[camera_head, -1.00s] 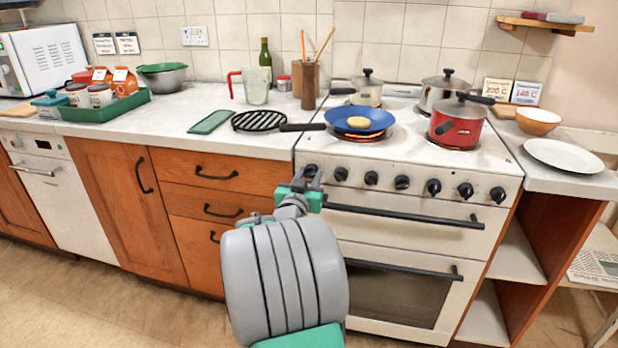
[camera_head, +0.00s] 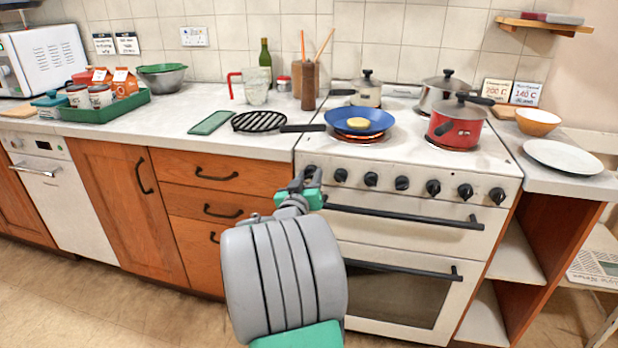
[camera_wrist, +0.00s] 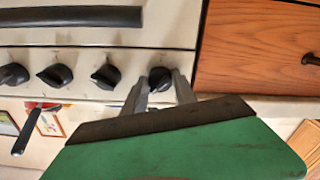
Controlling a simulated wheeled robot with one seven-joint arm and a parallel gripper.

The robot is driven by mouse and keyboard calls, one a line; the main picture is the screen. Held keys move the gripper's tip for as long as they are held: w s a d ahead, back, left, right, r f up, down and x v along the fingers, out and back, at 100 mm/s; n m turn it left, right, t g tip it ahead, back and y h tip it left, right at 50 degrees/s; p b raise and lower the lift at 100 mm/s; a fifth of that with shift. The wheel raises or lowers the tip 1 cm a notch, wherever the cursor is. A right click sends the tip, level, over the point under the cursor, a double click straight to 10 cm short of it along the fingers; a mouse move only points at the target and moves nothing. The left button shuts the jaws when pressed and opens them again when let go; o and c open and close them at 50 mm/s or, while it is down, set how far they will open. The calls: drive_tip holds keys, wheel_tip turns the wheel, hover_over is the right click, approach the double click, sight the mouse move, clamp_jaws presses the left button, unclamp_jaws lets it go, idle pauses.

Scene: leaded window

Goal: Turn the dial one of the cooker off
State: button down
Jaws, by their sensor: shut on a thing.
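The cooker (camera_head: 400,222) is white with a row of black dials along its front panel. My gripper (camera_head: 306,178) is at the leftmost dial (camera_head: 310,171) in the head view, which my fingers partly hide. In the wrist view, my gripper (camera_wrist: 160,88) has its two grey fingers on either side of that dial (camera_wrist: 160,78), shut on it. The dial's pointer direction is hard to tell. The front left ring under the blue frying pan (camera_head: 359,120) glows orange.
A red pot (camera_head: 457,125) and other pans stand on the hob. The long black oven handle (camera_head: 402,217) runs just below the dials. Wooden drawers (camera_head: 219,205) lie left of the cooker. The floor in front of the drawers is clear.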

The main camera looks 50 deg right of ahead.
drive_tip(key=n+p, duration=0.2)
drive_tip(key=n, duration=0.3)
drive_tip(key=shift+r, duration=0.15)
drive_tip(key=shift+n+p, duration=0.75)
drive_tip(key=shift+n, duration=1.05)
drive_tip(key=c, duration=1)
unclamp_jaws()
drive_tip(key=v, duration=0.7)
drive_tip(key=shift+s+a, duration=0.3)
drive_tip(key=shift+a, duration=0.05)
